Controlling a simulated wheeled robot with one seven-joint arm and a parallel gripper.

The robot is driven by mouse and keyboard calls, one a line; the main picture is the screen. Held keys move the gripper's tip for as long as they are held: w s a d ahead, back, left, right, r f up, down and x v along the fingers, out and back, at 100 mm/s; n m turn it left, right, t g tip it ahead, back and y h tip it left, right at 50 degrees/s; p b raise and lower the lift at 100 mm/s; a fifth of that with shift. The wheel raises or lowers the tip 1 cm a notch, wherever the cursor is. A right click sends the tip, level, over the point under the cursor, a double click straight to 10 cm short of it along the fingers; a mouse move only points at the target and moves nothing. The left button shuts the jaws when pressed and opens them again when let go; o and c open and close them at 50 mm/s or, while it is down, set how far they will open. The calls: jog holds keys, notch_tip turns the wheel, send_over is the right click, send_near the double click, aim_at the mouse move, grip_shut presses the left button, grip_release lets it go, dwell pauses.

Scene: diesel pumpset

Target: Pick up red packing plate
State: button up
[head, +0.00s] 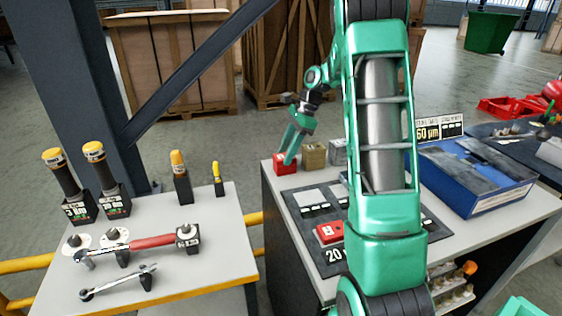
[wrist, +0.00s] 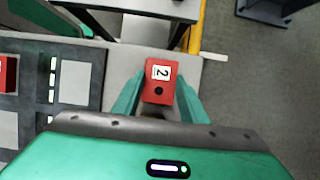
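A small red packing plate marked "2" (wrist: 159,72) sits near the back left corner of the grey bench. It also shows in the head view (head: 284,167). My green gripper (head: 291,151) is lowered at it from above. In the wrist view my gripper (wrist: 158,96) is open, with one finger on each side of the red plate. I cannot tell whether either finger touches it. A second red plate (head: 329,233) lies on the dark tray board, partly out of view at the wrist view's left edge (wrist: 7,74).
Tan (head: 314,155) and grey (head: 338,152) blocks stand beside the red plate. The dark board (head: 335,263) and a blue box (head: 475,185) fill much of the bench. A tool table (head: 222,233) is at left, with a gap between.

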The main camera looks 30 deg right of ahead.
jog(key=c, duration=0.4)
jog(key=shift+r, duration=0.1)
jog(key=shift+r, duration=0.2)
notch_tip(320, 180, up, 4)
jog(key=shift+f, duration=0.2)
jog(key=s+a+r, duration=0.2)
jog(key=a, duration=0.1)
jog(key=s+a+r, duration=0.1)
jog(key=a+r, duration=0.1)
jog(key=a, duration=0.2)
jog(key=s+a+r, duration=0.2)
jog(key=a, duration=0.1)
jog(key=shift+s+a+r, duration=0.15)
jog(key=shift+s+r, duration=0.15)
jog(key=shift+r, duration=0.1)
